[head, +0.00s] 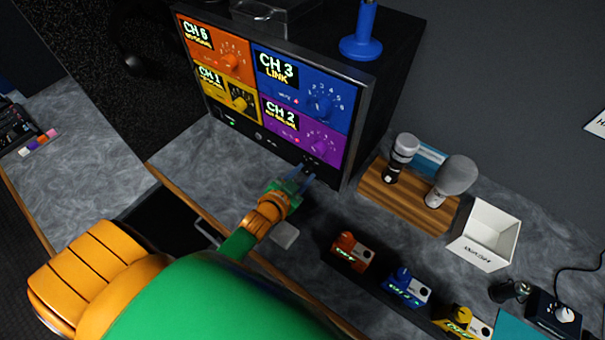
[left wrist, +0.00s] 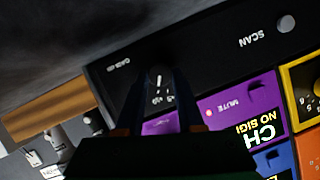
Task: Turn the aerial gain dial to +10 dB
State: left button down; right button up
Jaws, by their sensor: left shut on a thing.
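The gain dial (left wrist: 160,73) is a small black knob on the black strip under the screens, labelled GAIN dB, with small white scale marks beside it. The wrist picture is turned nearly upside down. My left gripper (left wrist: 162,88) has its two dark fingers on either side of the dial and is shut on it. In the head view my left gripper (head: 301,176) reaches the lower right of the monitor rack (head: 271,145), and its fingers largely hide the dial. I cannot read the dial's setting. My right gripper is not in view.
The rack shows orange, blue, yellow and purple channel panels with knobs. A wooden stand (head: 411,205) with two microphones and a white box (head: 485,236) stand to the right. Several small coloured units (head: 406,286) line the desk front. A SCAN button (left wrist: 286,23) is on the same strip.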

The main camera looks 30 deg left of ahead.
pick_arm(q)
jog(key=c, duration=0.5)
grip_release()
jog(key=v, duration=0.7)
jog(key=shift+s+r, duration=0.15)
